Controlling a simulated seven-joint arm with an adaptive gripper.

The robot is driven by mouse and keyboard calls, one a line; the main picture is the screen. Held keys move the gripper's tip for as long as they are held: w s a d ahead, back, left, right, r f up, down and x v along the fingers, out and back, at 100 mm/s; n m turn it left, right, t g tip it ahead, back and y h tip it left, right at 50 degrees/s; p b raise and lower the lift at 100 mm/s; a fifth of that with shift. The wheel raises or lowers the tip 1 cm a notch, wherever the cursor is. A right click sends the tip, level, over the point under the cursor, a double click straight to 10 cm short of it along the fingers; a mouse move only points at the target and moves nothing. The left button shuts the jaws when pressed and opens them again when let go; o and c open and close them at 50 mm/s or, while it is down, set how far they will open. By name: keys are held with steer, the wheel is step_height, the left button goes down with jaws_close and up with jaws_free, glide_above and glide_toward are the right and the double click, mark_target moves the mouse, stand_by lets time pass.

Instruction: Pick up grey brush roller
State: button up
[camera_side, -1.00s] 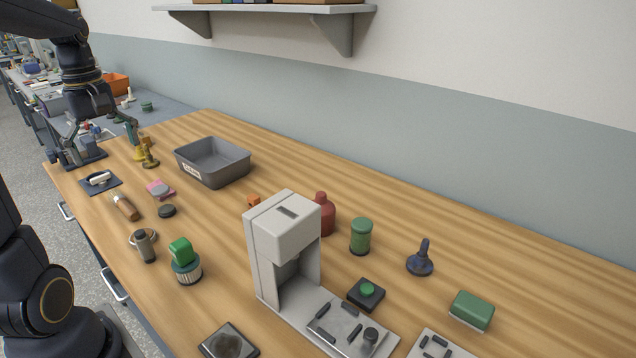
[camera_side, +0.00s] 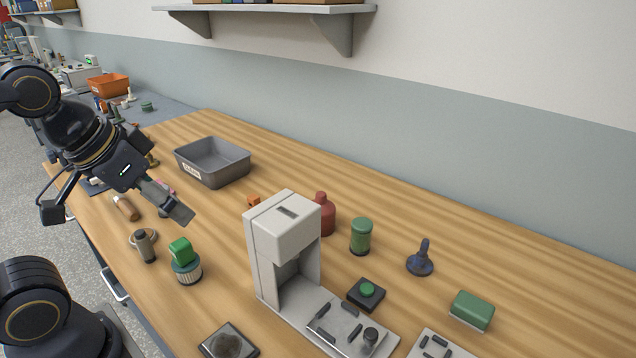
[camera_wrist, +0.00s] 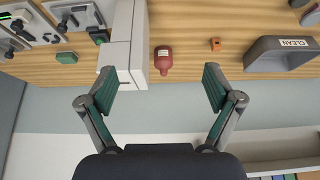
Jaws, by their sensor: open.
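A grey upright cylinder (camera_side: 146,246), which may be the grey brush roller, stands on the left part of the table in the side view, beside a pale ring. I cannot make out bristles on it. My gripper (camera_side: 118,208) is wide open and empty, raised over the table's left end and tilted, with one finger toward the middle of the table. The wrist view shows both green-padded fingers (camera_wrist: 160,88) spread apart with nothing between them. The grey cylinder is not seen in the wrist view.
A green-topped round brush (camera_side: 186,265) stands right of the cylinder. A white press-like machine (camera_side: 283,225) stands mid-table, with a red bottle (camera_side: 324,215) behind it. A grey bin (camera_side: 213,178) labelled CLEAN is at the back. A brown-handled object (camera_side: 125,207) lies nearby.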

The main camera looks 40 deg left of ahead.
steer(key=c, duration=0.4)
steer(key=w+a+f+m+g+y, duration=0.1)
steer(key=w+a+m+g, duration=0.25)
steer(key=a, duration=0.45)
steer(key=w+a+f+m+g+y, duration=0.15)
steer(key=w+a+g, duration=0.25)
steer(key=a, duration=0.4)
steer(key=n+g+h, duration=0.1)
steer(key=g, duration=0.2)
glide_toward(144, 244)
step_height(144, 244, down, 5)
steer(key=s+a, duration=0.2)
steer(key=shift+t, duration=0.35)
steer(key=shift+x, duration=2.85)
